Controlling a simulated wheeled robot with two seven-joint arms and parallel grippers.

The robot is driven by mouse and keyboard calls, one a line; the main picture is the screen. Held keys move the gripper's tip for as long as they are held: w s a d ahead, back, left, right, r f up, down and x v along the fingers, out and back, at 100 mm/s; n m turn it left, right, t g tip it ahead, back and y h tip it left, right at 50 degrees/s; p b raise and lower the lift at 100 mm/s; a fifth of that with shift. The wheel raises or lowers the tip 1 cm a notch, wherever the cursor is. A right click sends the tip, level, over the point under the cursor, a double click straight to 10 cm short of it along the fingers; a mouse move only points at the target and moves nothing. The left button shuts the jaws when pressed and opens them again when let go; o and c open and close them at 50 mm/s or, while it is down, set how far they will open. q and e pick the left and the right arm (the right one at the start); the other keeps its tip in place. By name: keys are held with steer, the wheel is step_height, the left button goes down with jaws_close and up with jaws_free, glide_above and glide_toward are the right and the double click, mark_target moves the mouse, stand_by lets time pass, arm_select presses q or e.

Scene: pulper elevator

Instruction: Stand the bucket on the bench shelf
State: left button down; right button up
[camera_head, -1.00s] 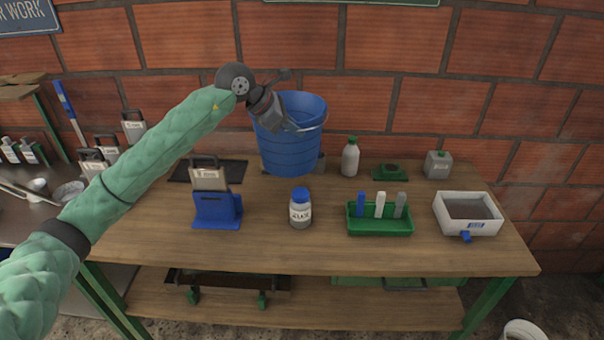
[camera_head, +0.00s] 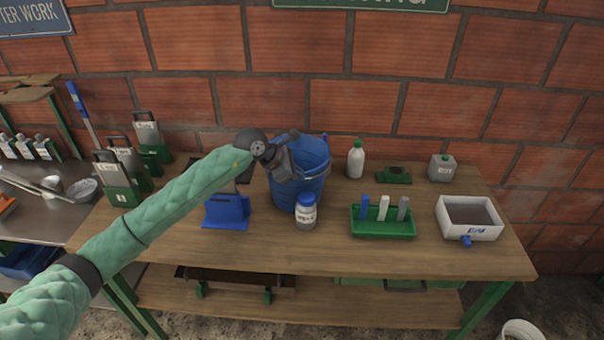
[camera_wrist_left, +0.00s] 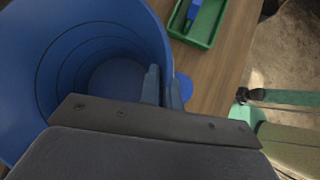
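The blue bucket (camera_head: 312,185) is upright at the middle of the bench, just behind the white jar with a blue lid (camera_head: 306,211). Its base is partly hidden by the jar, so I cannot tell whether it touches the bench top. My left gripper (camera_head: 286,170) is at the bucket's near-left rim, with its fingers closed on the wall. In the left wrist view the fingers (camera_wrist_left: 162,88) sit at the rim beside the bucket's open inside (camera_wrist_left: 95,60). The bench's lower shelf (camera_head: 330,303) runs beneath the top. My right gripper is out of view.
A green tray with tubes (camera_head: 382,222) and a white box (camera_head: 470,218) stand to the right. A blue stand (camera_head: 227,211) is left of the bucket. A white bottle (camera_head: 356,160) stands behind. The front strip of the bench top is clear.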

arm_select(q)
steer(key=shift+f, duration=0.15)
steer(key=c, duration=1.6)
jaws_free()
